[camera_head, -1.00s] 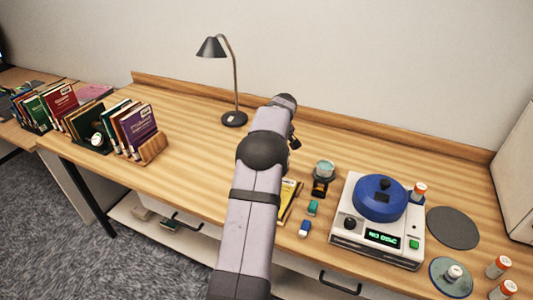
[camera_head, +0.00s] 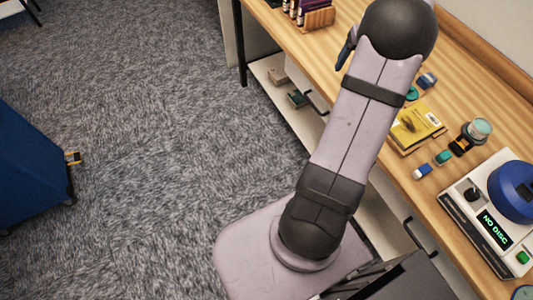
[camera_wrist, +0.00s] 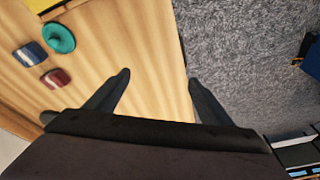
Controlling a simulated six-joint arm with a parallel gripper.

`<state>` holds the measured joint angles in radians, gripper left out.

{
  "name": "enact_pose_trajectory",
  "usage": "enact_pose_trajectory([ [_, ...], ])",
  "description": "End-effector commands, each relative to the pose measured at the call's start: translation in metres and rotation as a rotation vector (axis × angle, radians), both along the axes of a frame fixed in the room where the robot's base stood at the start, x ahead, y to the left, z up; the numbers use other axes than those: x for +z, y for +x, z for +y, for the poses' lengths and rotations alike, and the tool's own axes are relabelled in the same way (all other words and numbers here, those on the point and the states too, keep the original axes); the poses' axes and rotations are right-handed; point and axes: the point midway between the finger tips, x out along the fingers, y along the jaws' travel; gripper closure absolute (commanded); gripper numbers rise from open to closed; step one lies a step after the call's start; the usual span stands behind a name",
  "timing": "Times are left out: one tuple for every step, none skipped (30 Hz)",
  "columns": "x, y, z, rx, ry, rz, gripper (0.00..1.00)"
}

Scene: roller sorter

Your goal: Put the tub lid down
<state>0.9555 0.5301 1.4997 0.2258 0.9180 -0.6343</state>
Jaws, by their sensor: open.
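A round teal piece with a raised middle, which looks like the tub lid, lies flat on the wooden bench in the wrist view (camera_wrist: 60,38). In the head view it shows partly beside my arm (camera_head: 411,93). My gripper (camera_wrist: 157,84) is open, with nothing between its fingers. It is over the bench's front edge, apart from the teal piece. A small tub with a pale teal top (camera_head: 480,129) stands on the bench.
A blue block (camera_wrist: 30,54) and a dark red block (camera_wrist: 55,78) lie near the teal piece. A yellow book (camera_head: 418,124), small blocks (camera_head: 442,157) and a machine reading "NO DISC" (camera_head: 492,228) are on the bench. Carpet (camera_wrist: 240,50) lies beyond the edge.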

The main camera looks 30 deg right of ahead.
Motion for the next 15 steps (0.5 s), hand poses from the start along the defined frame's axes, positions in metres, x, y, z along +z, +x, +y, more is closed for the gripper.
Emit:
enact_pose_trajectory([
  [0.001,0.016,0.046,0.049,0.012,0.020,0.25],
  [0.000,0.022,0.071,0.070,0.021,0.034,0.25],
  [-0.001,0.027,0.103,0.097,0.028,0.052,0.25],
  [-0.003,0.028,0.128,0.116,0.034,0.066,0.25],
  [-0.004,0.028,0.152,0.138,0.037,0.080,0.25],
  [-0.007,0.025,0.183,0.166,0.042,0.100,0.25],
  [-0.009,0.022,0.205,0.186,0.044,0.113,0.25],
  [-0.011,0.016,0.228,0.208,0.045,0.128,0.25],
  [-0.014,0.008,0.255,0.237,0.044,0.145,0.25],
  [-0.017,0.000,0.274,0.257,0.044,0.158,0.25],
  [-0.020,-0.009,0.291,0.277,0.042,0.171,0.25],
  [-0.023,-0.021,0.312,0.302,0.038,0.187,0.25],
  [-0.026,-0.031,0.326,0.320,0.036,0.198,0.25],
  [-0.029,-0.041,0.338,0.336,0.033,0.208,0.25],
  [-0.032,-0.054,0.352,0.356,0.028,0.221,0.25],
])
